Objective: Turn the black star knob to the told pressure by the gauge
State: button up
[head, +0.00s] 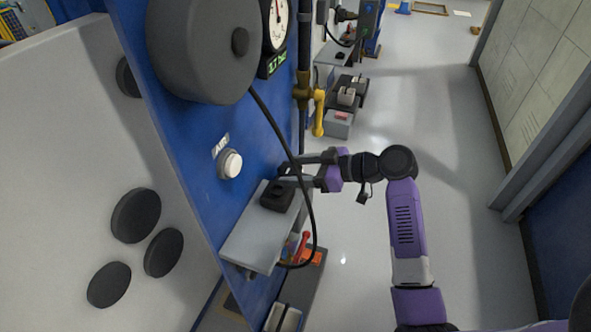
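My gripper (291,169) reaches left to the blue panel (185,135), its two fingers spread one above the other. A small dark shape sits at the fingertips against the panel; it may be the black star knob, but its lobes cannot be made out. I cannot tell whether the fingers press on it. The round white gauge (277,22) is at the top, cut by the frame edge, with its needle near upright. A green digital readout (277,63) sits below it; it ends in "bar", and its digits are too small to read surely.
A grey shelf (250,240) with a black block (277,196) juts out just below my gripper. A black cable (275,122) hangs past the fingers. The floor at right is clear.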

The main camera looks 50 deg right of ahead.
jog(key=b+v, duration=0.1)
jog(key=v, duration=0.6)
jog(key=shift+s+d+r, duration=0.15)
jog(key=shift+s+r, duration=0.05)
jog(key=shift+s, duration=0.15)
dwell(0.4)
